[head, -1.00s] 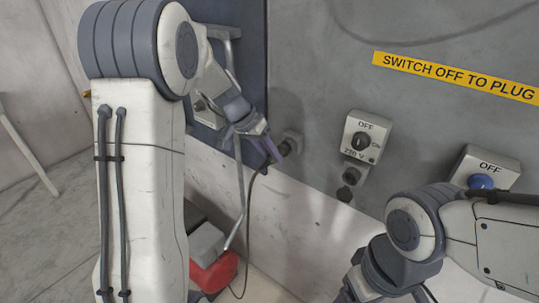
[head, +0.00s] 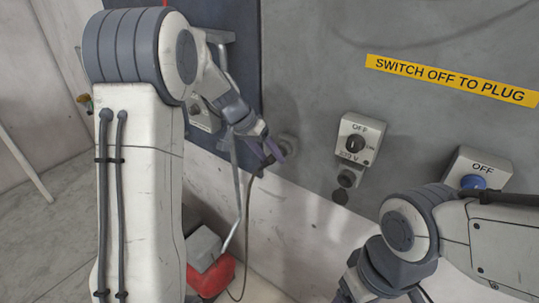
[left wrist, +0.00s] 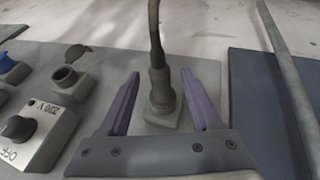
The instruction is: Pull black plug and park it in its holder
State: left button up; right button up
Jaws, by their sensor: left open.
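The black plug (left wrist: 160,88) stands upright in a square grey wall mount (left wrist: 158,118), its cable running up in the left wrist view. My left gripper (left wrist: 155,83) is open, with one purple finger on each side of the plug and a gap visible on both sides. In the head view my left gripper (head: 273,150) is beside the same wall mount (head: 289,144), and the plug is mostly hidden by the fingers. My right gripper is out of view.
A yellow sign (head: 450,80) is above. A red container (head: 212,277) and a leaning metal bar (head: 239,190) are below my left gripper.

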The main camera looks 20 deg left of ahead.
pick_arm(q)
jog(key=b+v, duration=0.1)
jog(key=v, duration=0.9)
jog(key=shift+r, duration=0.2)
jog(key=shift+s, duration=0.1)
jog(key=s+d+f+m+g, duration=0.1)
jog(key=s+d+f+g, duration=0.1)
jog(key=s+d, duration=0.6)
jog(key=s+d+f+m+y, duration=0.1)
jog(key=s+d+f, duration=0.2)
jog(key=s, duration=0.4)
jog(key=s+d+f+m+y, duration=0.1)
jog(key=s+d+f, duration=0.2)
jog(key=s, duration=0.4)
jog(key=s+d+f+m+g+y, duration=0.1)
jog(key=s+d+f, duration=0.1)
jog(key=s+d, duration=0.3)
jog(key=s, duration=0.3)
jog(key=shift+f+y, duration=0.3)
jog(key=shift+f, duration=0.1)
